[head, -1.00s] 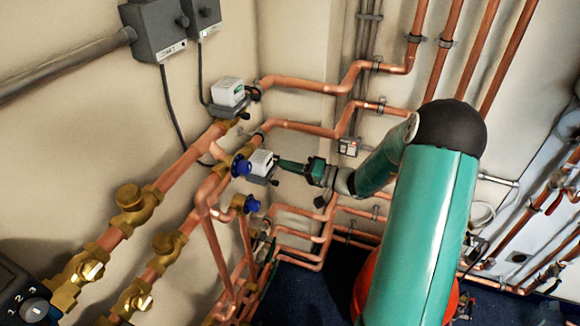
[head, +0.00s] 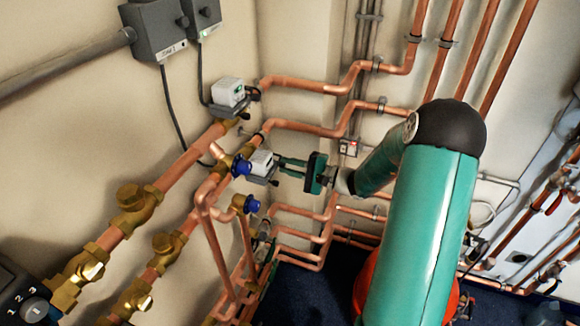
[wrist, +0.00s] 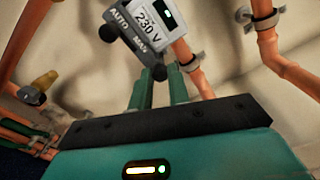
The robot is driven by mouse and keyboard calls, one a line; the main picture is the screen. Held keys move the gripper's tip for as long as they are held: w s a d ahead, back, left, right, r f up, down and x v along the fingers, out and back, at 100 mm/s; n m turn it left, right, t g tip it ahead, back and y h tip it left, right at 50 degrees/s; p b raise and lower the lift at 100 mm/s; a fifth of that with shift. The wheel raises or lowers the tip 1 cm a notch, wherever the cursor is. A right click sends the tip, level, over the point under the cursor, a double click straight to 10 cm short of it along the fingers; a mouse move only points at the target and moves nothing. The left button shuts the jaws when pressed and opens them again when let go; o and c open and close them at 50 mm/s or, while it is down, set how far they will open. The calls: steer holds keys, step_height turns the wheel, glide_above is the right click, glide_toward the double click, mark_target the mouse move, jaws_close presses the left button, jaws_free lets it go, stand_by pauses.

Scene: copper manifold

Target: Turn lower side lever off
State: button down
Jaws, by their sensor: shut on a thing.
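The lower white actuator box (head: 262,160) sits on a grey base on the lower left-wall pipe. In the wrist view a box (wrist: 155,18) marked 230 V shows a grey plate reading AUTO and MAN. My gripper (head: 281,168) reaches in from the right and is shut on this lever. Its green fingers also show in the wrist view (wrist: 160,78). In the head view the lever is small and mostly hidden by the fingertips.
A similar upper white box (head: 228,92) is above on another pipe. Blue-capped fittings (head: 241,167) are close to the left and below. Copper pipes (head: 300,127) run along the wall behind my gripper.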

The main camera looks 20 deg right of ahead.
steer(key=m, duration=0.4)
steer(key=shift+m, duration=0.4)
stand_by(0.4)
steer(key=c, duration=1.3)
jaws_free()
steer(key=v, duration=1.4)
